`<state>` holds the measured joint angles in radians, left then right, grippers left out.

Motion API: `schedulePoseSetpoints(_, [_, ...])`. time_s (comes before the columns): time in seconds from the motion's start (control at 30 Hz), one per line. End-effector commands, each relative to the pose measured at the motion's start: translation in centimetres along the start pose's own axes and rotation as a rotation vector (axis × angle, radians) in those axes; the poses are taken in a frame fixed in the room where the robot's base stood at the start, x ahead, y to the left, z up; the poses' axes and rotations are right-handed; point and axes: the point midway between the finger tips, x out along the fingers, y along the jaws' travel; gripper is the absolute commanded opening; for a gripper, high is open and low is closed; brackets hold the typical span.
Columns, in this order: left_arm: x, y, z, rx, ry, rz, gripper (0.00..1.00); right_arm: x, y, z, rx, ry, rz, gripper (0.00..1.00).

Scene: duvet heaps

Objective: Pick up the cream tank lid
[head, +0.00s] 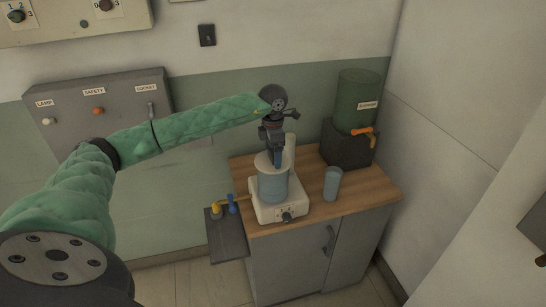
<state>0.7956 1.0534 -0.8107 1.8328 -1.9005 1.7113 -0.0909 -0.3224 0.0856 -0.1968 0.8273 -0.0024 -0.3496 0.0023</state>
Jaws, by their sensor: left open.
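The cream tank lid (263,164) lies on top of a blue-grey tank (272,186), which stands on a cream base unit (261,211) with a dark knob on its front. My left gripper (277,162) points down directly over the lid, its jaws open. Its fingertips are at the lid's top, and they hide part of it. I cannot tell whether they touch the lid or straddle a handle on it. My right gripper is out of view.
The wooden counter (375,188) holds a blue cup (332,183) right of the tank and a green dispenser (357,101) with an orange tap behind. A cream column (290,150) rises close behind the gripper. A dark side shelf (226,238) with yellow and blue fittings adjoins the counter's left.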

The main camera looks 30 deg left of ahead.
Motion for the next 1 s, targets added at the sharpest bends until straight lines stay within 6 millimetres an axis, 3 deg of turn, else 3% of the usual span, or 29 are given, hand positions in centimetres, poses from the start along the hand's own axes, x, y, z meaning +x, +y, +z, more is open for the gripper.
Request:
schedulePoseSetpoints(0.33, [0.50, -0.01, 0.01, 0.000, -0.001, 0.001, 0.89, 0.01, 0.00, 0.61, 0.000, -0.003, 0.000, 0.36])
schedulePoseSetpoints(0.6, [0.49, -0.02, 0.01, 0.001, -0.001, 0.001, 0.40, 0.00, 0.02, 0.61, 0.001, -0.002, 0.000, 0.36])
schedulePoseSetpoints(1.0, [0.08, 0.00, 0.04, 0.001, -0.002, 0.001, 0.40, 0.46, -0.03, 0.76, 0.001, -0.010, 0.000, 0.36])
